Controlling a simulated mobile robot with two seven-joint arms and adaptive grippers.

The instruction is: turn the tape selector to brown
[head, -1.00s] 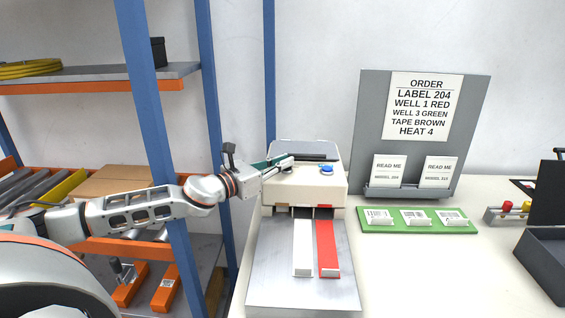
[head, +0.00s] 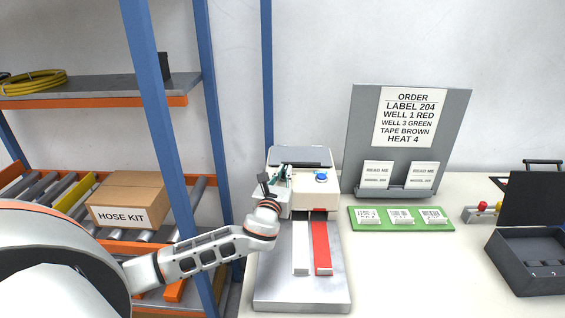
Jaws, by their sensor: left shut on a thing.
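The tape machine (head: 325,198) is a cream box with a blue round button (head: 321,178) on its top right. White tape (head: 300,247) and red tape (head: 321,247) run side by side down its metal front plate. My left gripper (head: 284,176) is over the top left of the machine, shut on the tape selector, which the gripper and wrist mostly hide. I cannot tell the selector's setting. The order board (head: 410,116) behind reads "TAPE BROWN". My right gripper is not in view.
A green tray (head: 401,226) with several label cards lies right of the machine. A blue shelf post (head: 165,130) stands close to my left arm.

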